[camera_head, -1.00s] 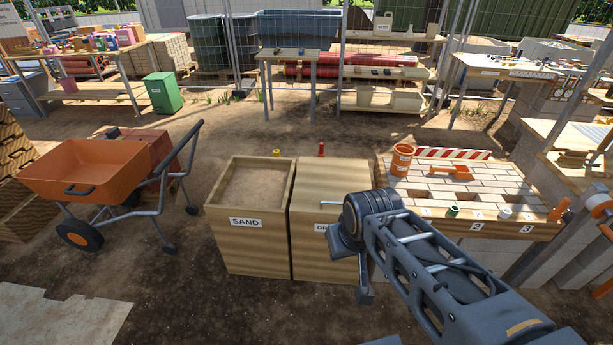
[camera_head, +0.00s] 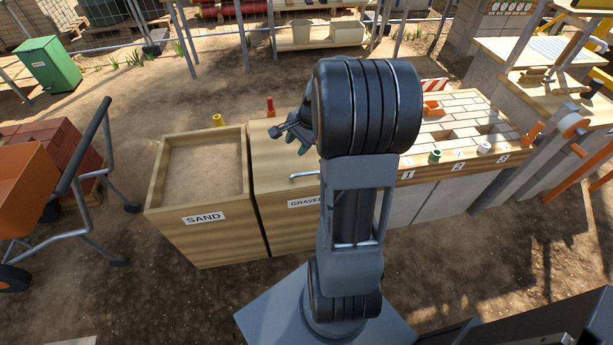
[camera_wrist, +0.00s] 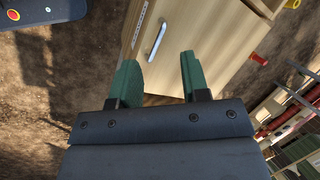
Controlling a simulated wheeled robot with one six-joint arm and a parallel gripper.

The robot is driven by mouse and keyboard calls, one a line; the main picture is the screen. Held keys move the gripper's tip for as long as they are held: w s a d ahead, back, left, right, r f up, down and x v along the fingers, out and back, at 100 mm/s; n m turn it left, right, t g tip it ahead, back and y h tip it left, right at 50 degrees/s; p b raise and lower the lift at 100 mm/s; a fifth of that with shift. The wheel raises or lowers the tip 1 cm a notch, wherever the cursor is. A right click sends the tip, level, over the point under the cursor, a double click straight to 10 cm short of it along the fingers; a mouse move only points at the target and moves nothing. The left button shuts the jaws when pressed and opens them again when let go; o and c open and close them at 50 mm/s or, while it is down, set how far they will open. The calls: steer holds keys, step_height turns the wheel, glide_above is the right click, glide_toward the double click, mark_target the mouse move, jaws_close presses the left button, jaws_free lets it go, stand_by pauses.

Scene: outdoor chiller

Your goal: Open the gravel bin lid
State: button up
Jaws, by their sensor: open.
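The gravel bin (camera_head: 278,217) is a wooden box labelled GRAVEL, with its flat wooden lid (camera_head: 270,155) shut. A metal bar handle (camera_head: 304,175) sits near the lid's front edge, and my arm hides the lid's right part in the head view. In the wrist view the lid (camera_wrist: 205,35) and its handle (camera_wrist: 156,40) lie beyond my fingers. My gripper (camera_wrist: 162,75) has two green fingers spread apart with nothing between them. In the head view my gripper (camera_head: 294,137) shows above the lid, behind the handle and apart from it as far as I can tell.
The open sand bin (camera_head: 198,215) stands directly left. A brick-topped bench (camera_head: 455,130) with numbered places stands to the right. A red item (camera_head: 270,106) and a yellow item (camera_head: 218,120) are behind the bins. An orange wheelbarrow (camera_head: 28,195) is at far left; bare ground lies in front.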

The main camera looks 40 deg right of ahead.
mark_target(305, 173)
steer(key=d+f+m+b, duration=0.2)
steer(key=d+f+m, duration=0.5)
steer(key=d+f, duration=0.3)
steer(key=shift+t+y, duration=0.4)
steer(key=b+x, duration=0.1)
steer(key=x, duration=1.1)
steer(key=shift+w+d+f, duration=0.1)
steer(key=shift+w+d, duration=0.05)
steer(key=shift+w+f, duration=0.25)
steer(key=shift+f, duration=0.3)
steer(key=shift+c, duration=0.4)
jaws_close()
